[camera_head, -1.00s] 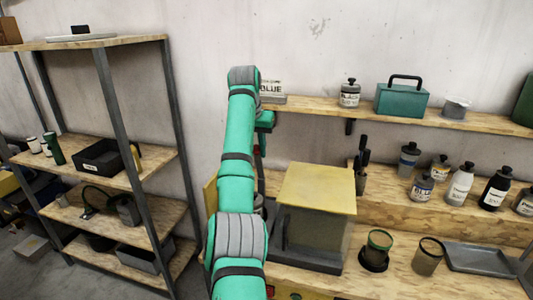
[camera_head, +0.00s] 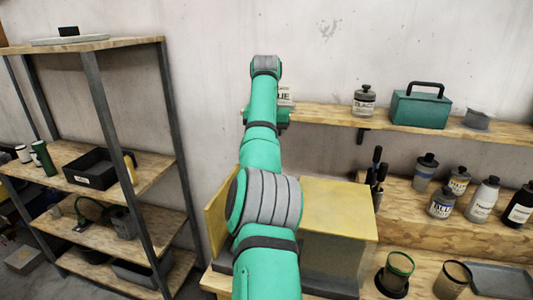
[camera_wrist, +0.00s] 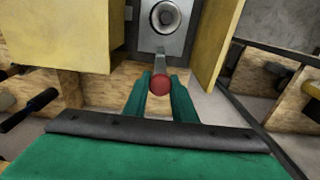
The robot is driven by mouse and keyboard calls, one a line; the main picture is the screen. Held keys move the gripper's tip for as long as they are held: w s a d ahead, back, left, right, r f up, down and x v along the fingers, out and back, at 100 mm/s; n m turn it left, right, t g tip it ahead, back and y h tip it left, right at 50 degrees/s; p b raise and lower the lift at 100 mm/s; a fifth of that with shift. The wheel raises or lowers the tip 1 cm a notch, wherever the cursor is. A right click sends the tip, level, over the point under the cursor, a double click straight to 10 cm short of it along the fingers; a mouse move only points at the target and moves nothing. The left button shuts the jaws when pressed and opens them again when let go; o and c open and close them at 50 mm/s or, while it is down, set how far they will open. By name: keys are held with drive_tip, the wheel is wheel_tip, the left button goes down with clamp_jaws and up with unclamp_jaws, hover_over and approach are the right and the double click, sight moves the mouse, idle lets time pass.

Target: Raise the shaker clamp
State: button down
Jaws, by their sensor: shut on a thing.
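In the wrist view my gripper (camera_wrist: 160,95) has its two green fingers on either side of a red knob (camera_wrist: 159,84) and is shut on it. The knob is the end of a short grey lever, the shaker clamp handle (camera_wrist: 161,62). The lever leads up to a grey metal plate with a round dark-centred disk (camera_wrist: 166,16), between yellow panels. In the head view the yellow-topped shaker housing (camera_head: 338,205) stands on the bench, right of my arm.
A yellow door panel (camera_head: 217,213) stands open left of the housing. Paint bottles (camera_head: 441,199) and dark cups (camera_head: 396,272) stand to the right. A wall shelf (camera_head: 345,115) holds a teal toolbox (camera_head: 420,106). A shelving rack (camera_head: 105,165) is at left.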

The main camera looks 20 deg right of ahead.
drive_tip(key=shift+f, duration=0.15)
drive_tip(key=c, duration=1.5)
unclamp_jaws()
drive_tip(key=shift+w, duration=0.15)
drive_tip(key=shift+o, duration=0.2)
drive_tip(key=shift+a, duration=0.25)
drive_tip(key=shift+d, duration=0.1)
drive_tip(key=shift+d, duration=0.15)
